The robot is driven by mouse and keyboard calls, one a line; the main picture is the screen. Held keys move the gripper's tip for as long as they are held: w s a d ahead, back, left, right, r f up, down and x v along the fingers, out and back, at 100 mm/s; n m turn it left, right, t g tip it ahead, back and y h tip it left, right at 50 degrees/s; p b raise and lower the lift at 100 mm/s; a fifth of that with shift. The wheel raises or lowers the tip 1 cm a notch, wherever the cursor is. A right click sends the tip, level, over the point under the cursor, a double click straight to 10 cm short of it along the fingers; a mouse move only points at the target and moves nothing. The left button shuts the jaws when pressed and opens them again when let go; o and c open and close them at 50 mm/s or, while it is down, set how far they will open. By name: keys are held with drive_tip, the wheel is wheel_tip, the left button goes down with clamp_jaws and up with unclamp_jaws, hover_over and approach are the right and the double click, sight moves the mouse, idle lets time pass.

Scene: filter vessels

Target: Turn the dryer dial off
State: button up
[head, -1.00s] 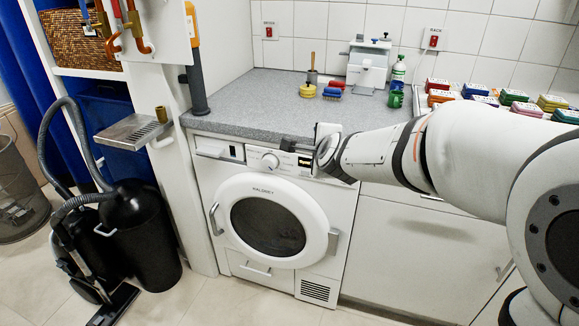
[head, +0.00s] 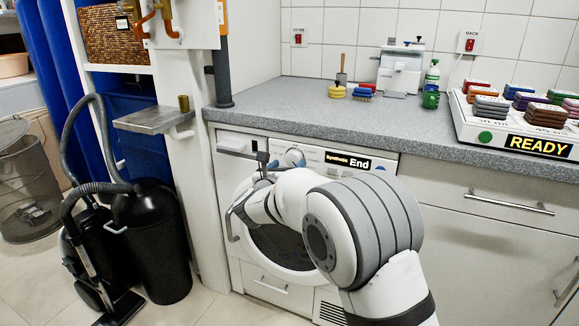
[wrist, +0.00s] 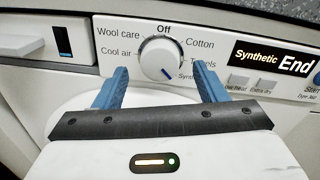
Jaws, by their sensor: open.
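The dryer dial (wrist: 162,58) is a round white knob with a blue pointer mark. In the wrist view the mark points to the lower right, by the "Synthetic" label, and "Off" stands at the top. The display (wrist: 275,58) reads "Synthetic End". My gripper (wrist: 168,78) is open, its two blue fingers apart, one at the dial's lower left and one at its lower right. I cannot tell whether they touch it. In the head view the dial (head: 294,157) shows just above my wrist, and my arm covers much of the dryer door (head: 280,247).
The drawer handle (head: 238,149) juts out left of the dial. A grey worktop (head: 330,122) lies above the dryer. A white device (head: 515,143) with a "READY" display and coloured blocks stands on the right. A black vacuum cleaner (head: 150,240) stands on the floor at left.

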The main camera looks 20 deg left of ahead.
sight(293, 159)
drive_tip(key=shift+w, duration=1.2)
drive_tip(key=shift+c, duration=0.2)
drive_tip(key=c, duration=0.9)
drive_tip(key=shift+c, duration=0.2)
